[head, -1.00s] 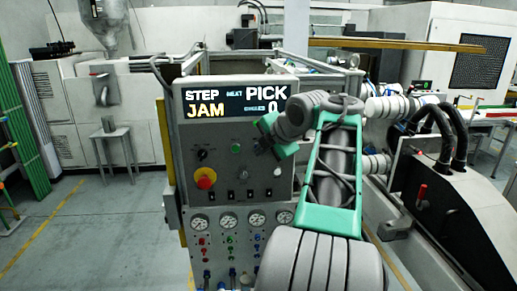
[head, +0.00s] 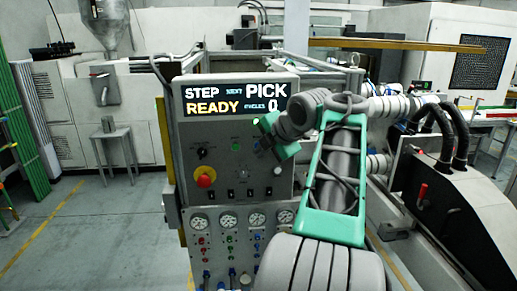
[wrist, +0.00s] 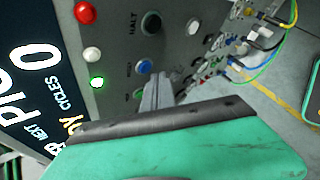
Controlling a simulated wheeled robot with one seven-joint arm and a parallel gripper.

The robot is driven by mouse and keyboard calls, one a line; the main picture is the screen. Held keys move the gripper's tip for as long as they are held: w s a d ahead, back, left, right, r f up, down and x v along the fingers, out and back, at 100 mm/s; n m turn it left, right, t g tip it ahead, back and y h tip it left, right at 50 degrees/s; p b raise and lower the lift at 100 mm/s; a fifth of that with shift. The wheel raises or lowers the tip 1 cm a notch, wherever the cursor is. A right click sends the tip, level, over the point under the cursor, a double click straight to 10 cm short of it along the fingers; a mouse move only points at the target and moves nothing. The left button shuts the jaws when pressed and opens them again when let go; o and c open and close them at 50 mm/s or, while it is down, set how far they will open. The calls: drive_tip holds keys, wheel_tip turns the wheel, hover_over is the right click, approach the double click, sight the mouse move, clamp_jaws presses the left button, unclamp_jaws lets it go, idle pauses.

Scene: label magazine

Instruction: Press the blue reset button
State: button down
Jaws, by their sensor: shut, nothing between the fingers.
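The blue reset button (wrist: 144,67) shows in the wrist view on the grey control panel (wrist: 118,35), under the display. My gripper's shut fingers (wrist: 160,78) point at the panel just right of and below the button in that picture; I cannot tell whether they touch it. The display (head: 235,97) reads STEP, READY, NEXT PICK and CYCLES 0.
A red emergency stop knob (head: 205,177) on yellow is at the panel's left. The wrist view shows a black HALT button (wrist: 151,23), a white button (wrist: 193,26), a red lamp (wrist: 85,13), a white lamp (wrist: 91,54) and a lit green lamp (wrist: 96,83) near the blue button.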

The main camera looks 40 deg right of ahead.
drive_tip(key=s+a+b, duration=0.1)
drive_tip(key=s, duration=0.1)
drive_tip(key=s+a+b, duration=0.1)
drive_tip(key=s, duration=0.1)
drive_tip(key=shift+a, duration=0.4)
idle(0.6)
